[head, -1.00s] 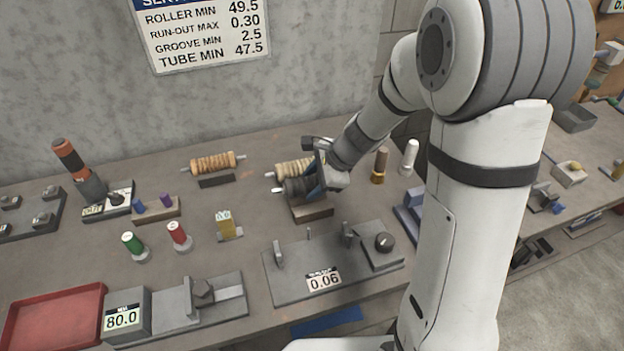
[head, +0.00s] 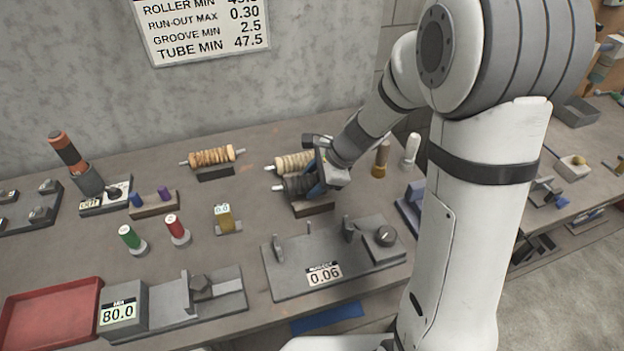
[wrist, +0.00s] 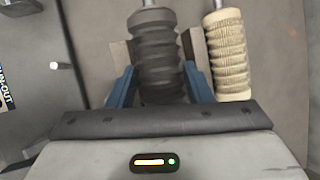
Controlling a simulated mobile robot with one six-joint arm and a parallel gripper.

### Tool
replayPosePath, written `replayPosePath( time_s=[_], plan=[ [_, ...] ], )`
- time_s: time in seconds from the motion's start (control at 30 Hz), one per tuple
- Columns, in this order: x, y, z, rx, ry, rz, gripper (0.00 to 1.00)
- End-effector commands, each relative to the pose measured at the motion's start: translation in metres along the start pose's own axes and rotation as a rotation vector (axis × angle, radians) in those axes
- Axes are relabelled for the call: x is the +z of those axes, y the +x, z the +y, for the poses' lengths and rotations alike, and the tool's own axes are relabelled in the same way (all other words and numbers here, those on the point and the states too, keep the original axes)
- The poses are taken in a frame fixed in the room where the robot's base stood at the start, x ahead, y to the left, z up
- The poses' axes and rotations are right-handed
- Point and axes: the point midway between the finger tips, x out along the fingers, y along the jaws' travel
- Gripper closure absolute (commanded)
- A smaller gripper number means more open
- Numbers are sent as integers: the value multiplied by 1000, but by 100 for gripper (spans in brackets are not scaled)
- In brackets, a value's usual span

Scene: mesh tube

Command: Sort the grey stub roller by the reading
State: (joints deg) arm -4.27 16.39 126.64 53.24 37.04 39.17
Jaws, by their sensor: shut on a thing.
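The grey stub roller (head: 298,187) is a dark ribbed roller with a pale metal shaft end, at a small wooden cradle (head: 315,208) in the middle of the bench. My gripper (head: 318,183) is shut on it; in the wrist view the blue fingers stand on either side of the grey roller (wrist: 157,55). I cannot tell whether the roller still touches the cradle. A run-out gauge (head: 290,283) in front reads 0.06. A wall sign (head: 205,32) lists limits: run-out max 0.30, groove min 2.5, tube min 47.5; the roller min line is partly cut off.
A cream ribbed roller (head: 293,162) lies close behind the grey one, also in the wrist view (wrist: 228,60). A tan roller (head: 212,158) rests further left. A red tray (head: 50,315) and a gauge reading 80.0 (head: 120,310) are front left. Upright coloured pieces stand between.

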Motion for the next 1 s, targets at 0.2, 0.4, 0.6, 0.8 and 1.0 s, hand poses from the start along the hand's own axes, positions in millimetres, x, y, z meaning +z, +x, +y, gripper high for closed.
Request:
replayPosePath(
  time_s=[0.2, 0.4, 0.6, 0.8, 1.0],
  plan=[
    [0, 0, 0, -1, 0, 0, 87],
    [-2, 2, 0, -1, 0, 0, 88],
    [-3, 4, 1, -1, 1, 0, 88],
    [-4, 6, 2, -1, 1, 0, 88],
    [-5, 8, 2, -1, 1, 0, 88]
  ],
)
